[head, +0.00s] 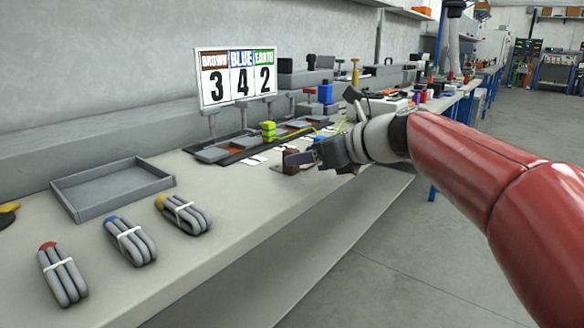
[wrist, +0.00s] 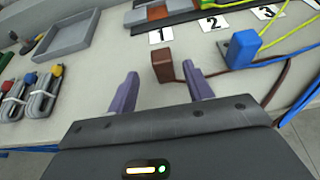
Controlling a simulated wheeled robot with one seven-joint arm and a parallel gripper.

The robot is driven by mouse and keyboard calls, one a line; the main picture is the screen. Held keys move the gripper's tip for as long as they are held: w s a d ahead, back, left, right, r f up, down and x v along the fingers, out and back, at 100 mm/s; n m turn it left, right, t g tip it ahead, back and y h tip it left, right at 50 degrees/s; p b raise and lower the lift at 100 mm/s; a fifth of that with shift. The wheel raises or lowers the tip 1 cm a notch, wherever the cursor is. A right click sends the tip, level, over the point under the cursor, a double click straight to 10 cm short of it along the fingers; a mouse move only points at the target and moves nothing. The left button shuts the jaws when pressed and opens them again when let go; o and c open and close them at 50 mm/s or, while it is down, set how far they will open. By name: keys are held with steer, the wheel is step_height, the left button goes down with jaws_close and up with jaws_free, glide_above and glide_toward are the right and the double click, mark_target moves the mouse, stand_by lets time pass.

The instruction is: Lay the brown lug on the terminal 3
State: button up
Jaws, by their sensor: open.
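The brown lug (wrist: 163,66) is a small brown block on the bench top, in front of card 1. In the wrist view it appears between my two purple fingertips, near their ends. Its brown cable passes behind the right finger and runs off to the right. My gripper (wrist: 160,72) is open, and I cannot tell whether either finger touches the lug. In the head view my gripper (head: 300,158) is low over the bench's front edge, with the brown lug (head: 290,168) partly hidden by it. Card 3 (wrist: 267,12) shows, but terminal 3 is mostly out of frame.
A blue lug (wrist: 242,47) with its cable lies right of the brown one. A yellow-green block (head: 268,131) stands on the terminal strip. The sign (head: 236,78) reads brown 3, blue 4, earth 2. A grey tray (head: 112,187) and cable bundles (head: 130,241) lie left.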

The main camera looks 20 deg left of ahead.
steer(key=x, duration=0.5)
steer(key=shift+w+a+f+b, duration=0.1)
steer(key=shift+w+f+b, duration=0.2)
steer(key=shift+w, duration=0.05)
steer(key=c, duration=1.1)
steer(key=shift+o, duration=0.2)
steer(key=shift+r, duration=0.2)
